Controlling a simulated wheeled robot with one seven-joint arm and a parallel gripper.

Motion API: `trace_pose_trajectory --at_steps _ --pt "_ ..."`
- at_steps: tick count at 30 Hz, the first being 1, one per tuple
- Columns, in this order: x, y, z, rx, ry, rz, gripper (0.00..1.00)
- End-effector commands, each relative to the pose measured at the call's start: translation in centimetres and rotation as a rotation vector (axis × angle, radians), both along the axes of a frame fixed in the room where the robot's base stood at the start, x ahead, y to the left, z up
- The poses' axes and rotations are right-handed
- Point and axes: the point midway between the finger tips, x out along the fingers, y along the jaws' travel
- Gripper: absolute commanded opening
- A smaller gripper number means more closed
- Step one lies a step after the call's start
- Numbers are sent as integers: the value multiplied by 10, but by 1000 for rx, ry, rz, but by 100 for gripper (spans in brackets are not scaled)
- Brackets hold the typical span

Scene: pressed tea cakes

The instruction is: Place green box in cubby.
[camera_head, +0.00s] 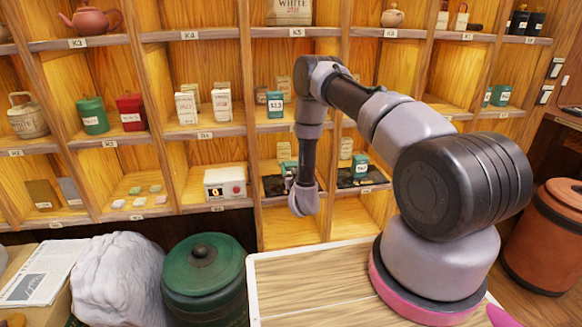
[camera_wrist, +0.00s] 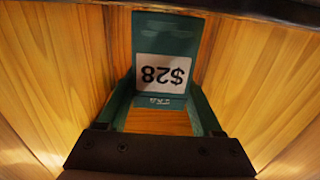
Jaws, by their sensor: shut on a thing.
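A dark green box (camera_wrist: 165,28) with a white label reading "$28", upside down, is between the fingers of my gripper (camera_wrist: 163,92) in the wrist view. The gripper is shut on it. In the head view my gripper (camera_head: 291,179) is at a lower middle cubby of the wooden shelf, largely hidden by my wrist. A small green box (camera_head: 289,167) shows beside it there. Wooden walls (camera_wrist: 262,75) flank the box in the wrist view. Whether the box touches the cubby floor, I cannot tell.
Another green box (camera_head: 361,165) stands on a dark mat (camera_head: 372,181) in the cubby to the right. A white box (camera_head: 225,183) sits to the left. The cubby below (camera_head: 285,228) looks empty. A green lidded jar (camera_head: 205,275) stands in front of the shelf.

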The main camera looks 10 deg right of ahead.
Motion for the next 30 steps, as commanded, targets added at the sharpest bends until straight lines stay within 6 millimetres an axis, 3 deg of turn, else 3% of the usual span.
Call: trace_pose_trajectory --at_steps 4,5,7,17,21,30 --pt "0 0 -2 0 0 0 10" --pt "0 0 -2 0 0 0 71" --pt "0 0 -2 0 0 0 97" --pt "0 0 -1 0 0 0 97" --pt "1 0 11 1 -2 1 97" --pt "-66 -1 8 1 5 -2 97"
